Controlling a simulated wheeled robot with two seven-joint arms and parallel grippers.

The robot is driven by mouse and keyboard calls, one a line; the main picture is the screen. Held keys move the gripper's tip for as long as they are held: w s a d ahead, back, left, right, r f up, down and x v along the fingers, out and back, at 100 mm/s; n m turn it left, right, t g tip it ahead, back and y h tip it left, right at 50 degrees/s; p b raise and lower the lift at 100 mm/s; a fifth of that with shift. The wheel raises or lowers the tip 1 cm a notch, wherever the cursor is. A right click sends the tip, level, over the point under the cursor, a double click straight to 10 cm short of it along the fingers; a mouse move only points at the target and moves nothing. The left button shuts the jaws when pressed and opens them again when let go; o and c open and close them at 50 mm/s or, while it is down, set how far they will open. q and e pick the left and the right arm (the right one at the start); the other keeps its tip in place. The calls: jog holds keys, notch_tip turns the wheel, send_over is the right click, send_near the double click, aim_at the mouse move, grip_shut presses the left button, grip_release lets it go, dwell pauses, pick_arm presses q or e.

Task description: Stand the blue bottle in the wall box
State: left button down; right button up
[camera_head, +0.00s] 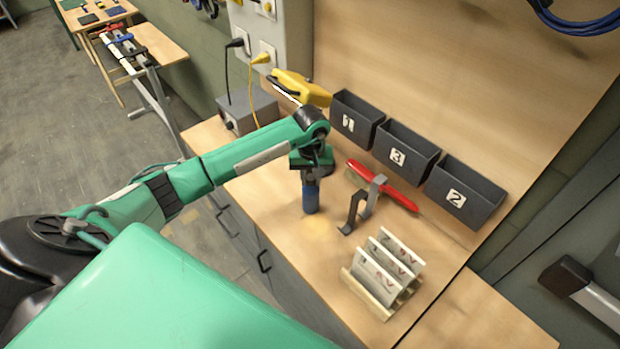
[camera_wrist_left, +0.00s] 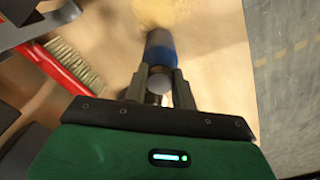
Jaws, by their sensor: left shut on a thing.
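The blue bottle (camera_head: 311,199) is upright under my left gripper (camera_head: 311,178) near the front edge of the wooden bench. The gripper is shut on its upper part. In the left wrist view the bottle (camera_wrist_left: 160,50) sits between the two fingers of the left gripper (camera_wrist_left: 160,76), its pale round top facing the camera. I cannot tell whether its base touches the bench. Three dark wall boxes hang on the back panel, labelled 1 (camera_head: 352,128), 3 (camera_head: 400,152) and 2 (camera_head: 462,194) from left to right. Their floors are hidden. My right gripper is not in view.
A red-handled brush (camera_head: 390,190) and a dark grey bracket (camera_head: 356,205) lie between bottle and boxes. A wooden rack (camera_head: 368,296) with white cards stands at the front right. A grey box (camera_head: 248,112) and yellow tool (camera_head: 303,90) are left. A yellowish patch (camera_head: 325,229) marks the bench.

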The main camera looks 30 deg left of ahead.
pick_arm(q)
jog(key=shift+s, duration=0.1)
jog(key=c, duration=1.1)
grip_release()
jog(key=shift+c, duration=0.2)
